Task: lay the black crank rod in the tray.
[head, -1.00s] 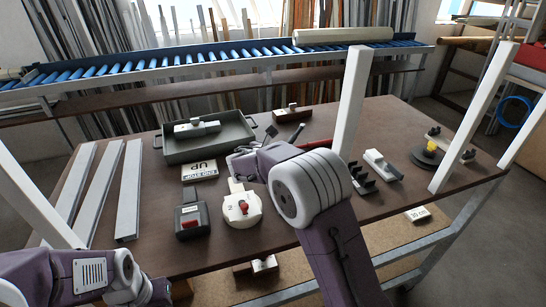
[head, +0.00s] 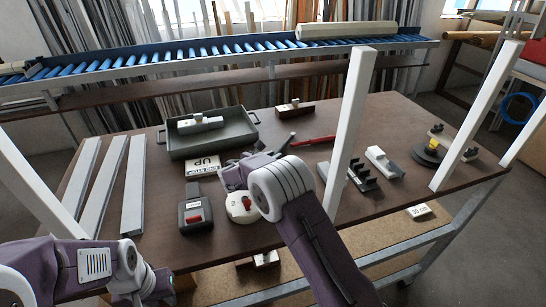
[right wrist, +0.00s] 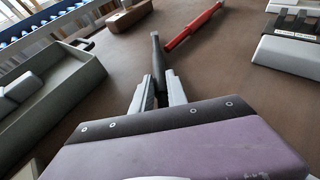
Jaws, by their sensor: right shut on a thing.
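The black crank rod (right wrist: 157,60) stands out between the two fingers of my right gripper (right wrist: 161,88) in the right wrist view. In the head view the rod (head: 286,143) shows as a short dark piece beyond the right gripper (head: 275,154). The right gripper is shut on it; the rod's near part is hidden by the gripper. The grey-green tray (head: 252,139) lies to the left of and beyond the gripper, and its side wall (right wrist: 75,82) shows at left in the wrist view. My left arm is at the lower left of the head view; its gripper is not clearly visible.
A red rod (head: 315,141) lies right of the black one. A grey-white block (head: 200,122) sits in the tray. A white post (head: 347,135) rises close to my right arm. A round white device (head: 238,212) and a black box (head: 193,214) stand in front.

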